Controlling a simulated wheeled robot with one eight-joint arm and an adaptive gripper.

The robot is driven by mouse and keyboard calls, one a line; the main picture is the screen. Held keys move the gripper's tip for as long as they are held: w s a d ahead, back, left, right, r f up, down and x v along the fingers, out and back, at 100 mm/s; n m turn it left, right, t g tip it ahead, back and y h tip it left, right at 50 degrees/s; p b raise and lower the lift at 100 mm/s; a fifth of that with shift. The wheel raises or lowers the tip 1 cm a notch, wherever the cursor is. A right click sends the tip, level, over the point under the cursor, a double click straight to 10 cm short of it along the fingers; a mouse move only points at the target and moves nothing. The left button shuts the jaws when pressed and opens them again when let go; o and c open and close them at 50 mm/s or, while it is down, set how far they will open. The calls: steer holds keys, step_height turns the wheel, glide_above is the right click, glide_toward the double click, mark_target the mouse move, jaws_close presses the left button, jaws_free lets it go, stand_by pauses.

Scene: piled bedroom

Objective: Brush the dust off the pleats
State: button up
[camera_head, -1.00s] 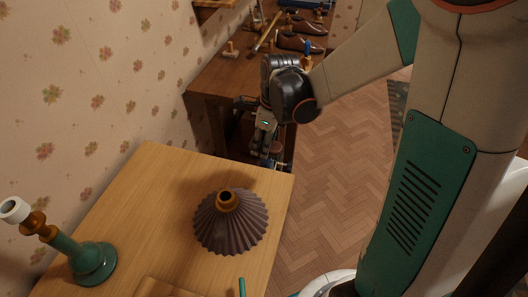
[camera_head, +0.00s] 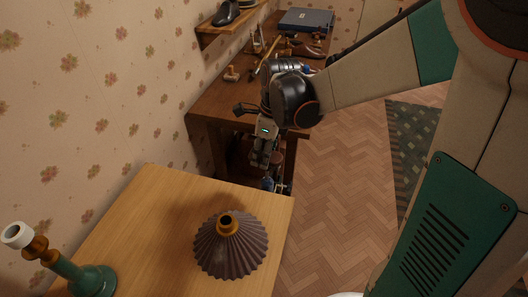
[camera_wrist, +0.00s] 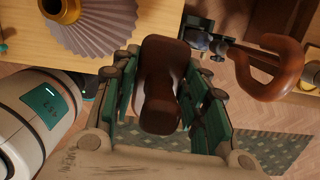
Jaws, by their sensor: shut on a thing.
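The pleated lampshade (camera_head: 230,248), dark grey-brown with a brass-coloured collar at its top, stands upright on the light wooden table (camera_head: 150,215). Its pleats and collar also show at the upper left of the wrist view (camera_wrist: 100,30). My gripper (camera_head: 262,160) is beyond the table's far right corner, apart from the shade, pointing down. In the wrist view my gripper (camera_wrist: 163,60) is shut on a dark brown, smooth handle-like thing (camera_wrist: 160,85) between its green-padded fingers. The far end of this thing is hidden, and I see no bristles. Dust on the pleats cannot be made out.
A green candlestick-like stand (camera_head: 92,280) is at the table's left. A darker workbench (camera_head: 215,100) behind holds tools and a blue-grey case (camera_head: 306,20). A curved brown thing (camera_wrist: 280,75) is near the gripper. The floor (camera_head: 335,190) right of the table is clear; a patterned rug (camera_head: 408,140) lies beyond.

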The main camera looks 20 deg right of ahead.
steer(key=o, duration=0.4)
jaws_close()
steer(key=shift+r+p, duration=2.25)
steer(key=shift+r, duration=0.8)
